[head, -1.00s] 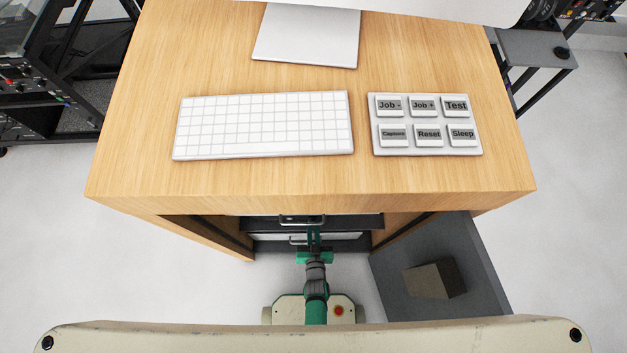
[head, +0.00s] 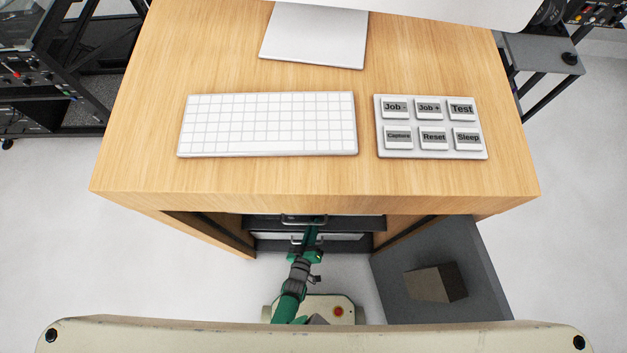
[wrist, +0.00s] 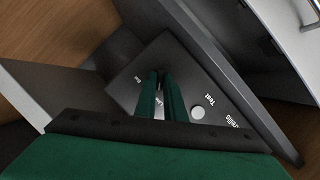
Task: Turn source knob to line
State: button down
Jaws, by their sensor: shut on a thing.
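My gripper (wrist: 162,98) has two green fingers, shut on a small dark knob at their tips, which I take to be the source knob (wrist: 159,74). The fingers hide most of the knob, so its pointing direction cannot be told. In the head view my gripper (head: 313,222) reaches under the front edge of the desk, and the knob is hidden there.
A round white button (wrist: 197,112) lies close to the right of the fingers, by the label "Test". A wooden desk (head: 280,180) overhangs the arm, carrying a keyboard (head: 268,124) and a button pad (head: 432,152). A grey platform with a box (head: 435,283) stands at right.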

jog(key=shift+s+n, duration=0.1)
jog(key=shift+n, duration=0.3)
jog(key=shift+f+h, duration=0.1)
jog(key=shift+h, duration=0.3)
jog(key=c, duration=1.8)
grip_release()
jog(key=shift+c, duration=0.2)
jog(key=shift+a, duration=0.15)
jog(key=v, duration=1)
jog(key=shift+s, duration=0.4)
